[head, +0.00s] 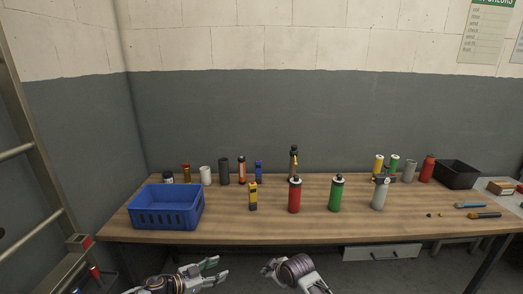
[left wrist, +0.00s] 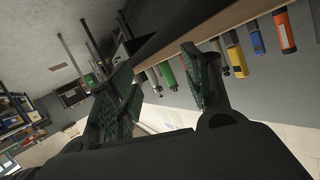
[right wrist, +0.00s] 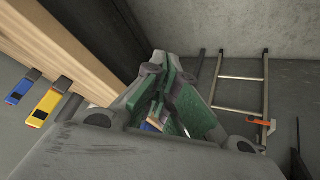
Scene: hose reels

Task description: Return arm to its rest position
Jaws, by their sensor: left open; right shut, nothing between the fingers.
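My left gripper (head: 219,270) is in front of the table's front edge, low in the head view, with its fingers spread. In the left wrist view its two green-padded fingers (left wrist: 157,77) stand wide apart with nothing between them. My right gripper (head: 267,268) is also low in front of the table, right of the left one. In the right wrist view its fingers (right wrist: 168,70) are closed together at the tips and hold nothing. Both grippers are apart from the table and its objects.
The wooden table (head: 270,222) carries a blue crate (head: 165,222), a red bottle (head: 294,196), a green bottle (head: 336,195), a grey bottle (head: 380,193), a yellow tool (head: 253,197) and a black bin (head: 458,174). A ladder (head: 35,180) stands at the left.

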